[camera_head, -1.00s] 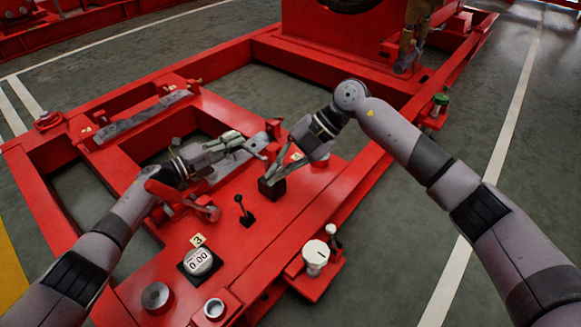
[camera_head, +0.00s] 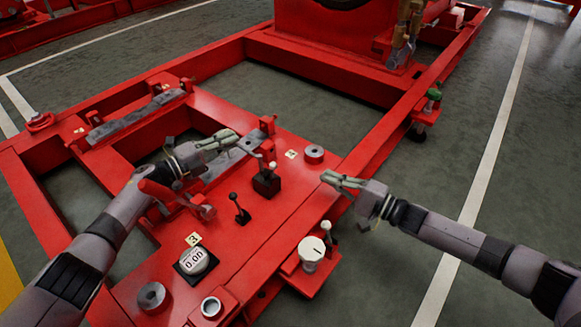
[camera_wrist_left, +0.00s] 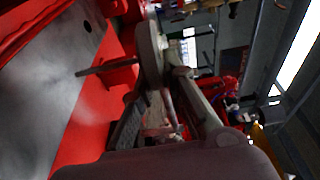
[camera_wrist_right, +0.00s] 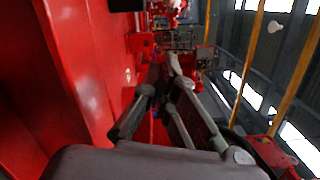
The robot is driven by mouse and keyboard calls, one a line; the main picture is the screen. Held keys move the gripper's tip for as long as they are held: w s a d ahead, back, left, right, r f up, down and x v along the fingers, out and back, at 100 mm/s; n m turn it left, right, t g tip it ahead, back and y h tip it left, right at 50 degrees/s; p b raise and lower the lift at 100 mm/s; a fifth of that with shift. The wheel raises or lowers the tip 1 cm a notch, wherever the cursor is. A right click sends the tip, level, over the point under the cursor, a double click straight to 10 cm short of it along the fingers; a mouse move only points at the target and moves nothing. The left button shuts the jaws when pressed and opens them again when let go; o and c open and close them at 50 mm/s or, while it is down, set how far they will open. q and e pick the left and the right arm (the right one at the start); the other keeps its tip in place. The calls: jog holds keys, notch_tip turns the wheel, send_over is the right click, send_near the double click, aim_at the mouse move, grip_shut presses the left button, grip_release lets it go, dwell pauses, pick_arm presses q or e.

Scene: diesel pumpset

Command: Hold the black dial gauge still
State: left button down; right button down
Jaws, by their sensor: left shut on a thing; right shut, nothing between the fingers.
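My left gripper (camera_head: 236,143) is shut near a red upright block on the frame. In the left wrist view it (camera_wrist_left: 168,75) is closed around a round, disc-like body seen edge-on, which looks like the dial gauge (camera_wrist_left: 150,48). A thin stem points left from it towards a grey metal face; I cannot tell whether it touches. The gauge's face is turned away, and its black colour is not clear. In the head view the gauge is too small to make out. My right gripper (camera_head: 327,177) is shut and empty, over the frame's right rail.
A black-based lever with a pale knob (camera_head: 266,185) and a smaller black lever (camera_head: 239,212) stand on the red frame (camera_head: 235,260).

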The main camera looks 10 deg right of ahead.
aim_at(273, 170)
pick_arm(q)
jog(key=shift+s+f, duration=0.1)
pick_arm(e)
jog(key=shift+d+f+m, duration=0.35)
jog(key=shift+d+m, duration=0.05)
jog(key=shift+m, duration=0.2)
jog(key=shift+t, duration=0.3)
jog(key=x, duration=1)
jog(key=shift+w+a+f, duration=0.1)
jog(key=shift+w+a, duration=0.1)
jog(key=shift+s+a+r, duration=0.35)
jog(key=shift+s+a, duration=0.45)
jog(key=shift+s+a+r, duration=0.25)
jog(key=shift+s+a, duration=0.15)
jog(key=shift+a, duration=0.2)
